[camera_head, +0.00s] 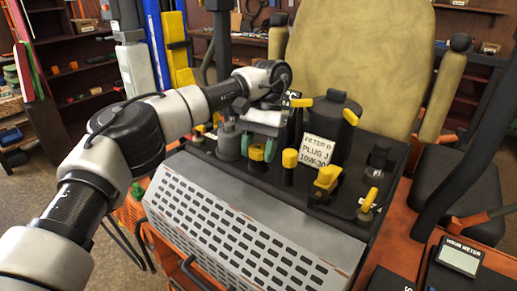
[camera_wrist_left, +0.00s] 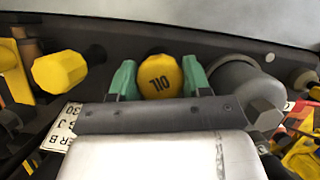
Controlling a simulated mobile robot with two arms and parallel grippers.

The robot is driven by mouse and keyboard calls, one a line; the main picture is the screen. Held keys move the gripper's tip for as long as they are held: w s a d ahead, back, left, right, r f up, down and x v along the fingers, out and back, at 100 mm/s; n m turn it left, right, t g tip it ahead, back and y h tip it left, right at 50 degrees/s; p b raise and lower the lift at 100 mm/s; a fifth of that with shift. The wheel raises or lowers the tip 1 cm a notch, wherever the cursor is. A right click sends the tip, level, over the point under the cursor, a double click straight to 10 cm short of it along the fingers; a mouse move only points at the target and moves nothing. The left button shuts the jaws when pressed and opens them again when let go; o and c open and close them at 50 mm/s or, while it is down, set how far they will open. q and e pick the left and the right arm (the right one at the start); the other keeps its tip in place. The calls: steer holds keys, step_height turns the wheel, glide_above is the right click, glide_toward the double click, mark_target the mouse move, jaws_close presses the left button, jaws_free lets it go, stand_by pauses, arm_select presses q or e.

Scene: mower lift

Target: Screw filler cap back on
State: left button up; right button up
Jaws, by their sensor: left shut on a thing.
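A yellow filler cap marked OIL (camera_wrist_left: 160,78) sits between the green fingertips of my left gripper (camera_wrist_left: 159,80) in the left wrist view. In the head view the left gripper (camera_head: 258,147) is above the dark engine deck, and the yellow cap (camera_head: 257,153) shows between its fingers. The gripper is shut on the cap. A dark part shows just below the cap in the head view. I cannot tell whether the cap is seated on a neck or threaded. My right gripper is not in view.
A card reading 10W-30 (camera_head: 315,150) stands behind. A perforated grey panel (camera_head: 240,232) lies in front, and a seat (camera_head: 360,62) rises behind.

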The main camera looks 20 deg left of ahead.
arm_select(q)
steer(key=shift+m+y, duration=0.5)
steer(key=shift+m, duration=0.7)
steer(key=o, duration=1)
